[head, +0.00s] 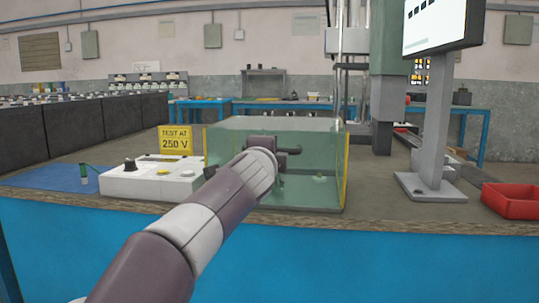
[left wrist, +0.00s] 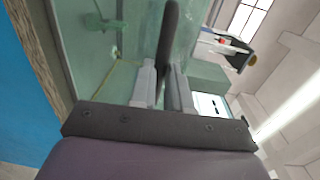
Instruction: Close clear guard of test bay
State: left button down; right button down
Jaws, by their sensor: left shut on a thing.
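The clear guard (head: 310,190) of the test bay is a greenish see-through box with yellow edges on the bench. It also fills the upper left of the left wrist view (left wrist: 88,55). My left gripper (head: 284,151) is at the guard's front, its arm rising from the bottom left. In the left wrist view the two grey fingers (left wrist: 167,82) are shut on a dark bar handle (left wrist: 169,35) between them. Inside the guard, pale green fittings (left wrist: 105,23) show dimly. My wrist hides part of the guard's front. My right gripper is not in view.
A white control box (head: 150,183) with a dark knob and a yellow "TEST AT 250 V" sign (head: 175,141) stand left of the guard. A monitor stand (head: 432,185) and red tray (head: 511,201) are to the right. Dark battery rows (head: 75,127) stand behind left.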

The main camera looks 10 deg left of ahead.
pick_arm(q)
jog(key=shift+w+f, duration=0.25)
jog(key=shift+f, duration=0.75)
jog(key=c, duration=1.1)
grip_release()
jog(key=shift+s, duration=0.1)
jog(key=shift+r, duration=0.1)
jog(key=shift+r, duration=0.3)
jog(key=shift+s, duration=0.15)
jog(key=s+r, duration=0.1)
jog(key=s, duration=1.1)
jog(key=shift+s+b, duration=0.2)
jog(key=shift+b, duration=0.2)
